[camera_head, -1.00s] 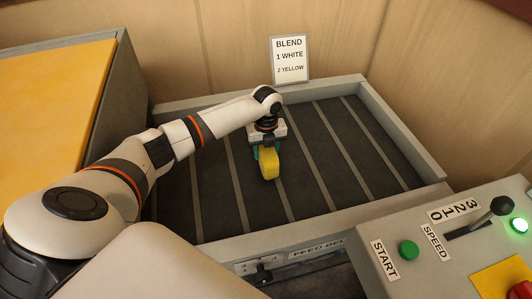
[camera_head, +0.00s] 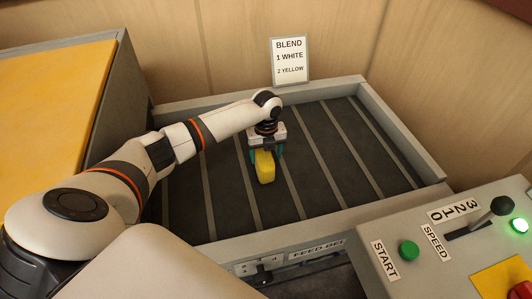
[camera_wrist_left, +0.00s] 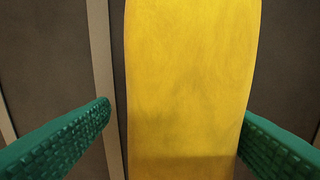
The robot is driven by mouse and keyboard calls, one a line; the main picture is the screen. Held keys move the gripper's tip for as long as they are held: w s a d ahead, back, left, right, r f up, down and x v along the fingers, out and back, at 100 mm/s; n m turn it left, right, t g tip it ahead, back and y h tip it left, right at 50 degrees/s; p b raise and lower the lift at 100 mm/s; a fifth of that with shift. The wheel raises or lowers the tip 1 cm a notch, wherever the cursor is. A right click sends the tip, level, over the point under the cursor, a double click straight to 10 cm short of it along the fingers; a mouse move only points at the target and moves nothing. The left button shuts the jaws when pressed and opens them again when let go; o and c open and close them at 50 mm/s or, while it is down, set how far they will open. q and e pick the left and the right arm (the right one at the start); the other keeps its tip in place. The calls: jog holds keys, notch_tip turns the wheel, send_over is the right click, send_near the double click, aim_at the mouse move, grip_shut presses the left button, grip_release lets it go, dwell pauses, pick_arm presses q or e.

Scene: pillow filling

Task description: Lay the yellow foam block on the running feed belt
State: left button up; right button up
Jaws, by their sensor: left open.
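The yellow foam block (camera_head: 265,168) is on or just above the dark striped feed belt (camera_head: 330,170), near its middle; I cannot tell for certain that it touches. My left gripper (camera_head: 266,154) is over it with teal fingers spread on either side of the block. In the left wrist view the block (camera_wrist_left: 190,80) fills the middle between the two ribbed green fingers (camera_wrist_left: 177,122). A gap shows between the block and the left finger; the right finger is close to the block's edge. My right gripper is not in view.
Grey rims (camera_head: 400,130) edge the belt. A sign (camera_head: 289,58) reads BLEND 1 WHITE 2 YELLOW. The control panel at lower right has a green START button (camera_head: 409,250), a speed lever (camera_head: 503,206) and a lit green lamp (camera_head: 519,225). Another surface with yellow top (camera_head: 50,110) stands left.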

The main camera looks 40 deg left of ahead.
pick_arm(q)
jog(key=shift+r, duration=0.1)
jog(key=shift+r, duration=0.2)
notch_tip(320, 180, up, 13)
jog(key=p, duration=1.2)
jog(key=shift+f, duration=0.15)
jog(key=shift+w+d, duration=0.1)
jog(key=shift+d, duration=0.05)
dwell(5.3)
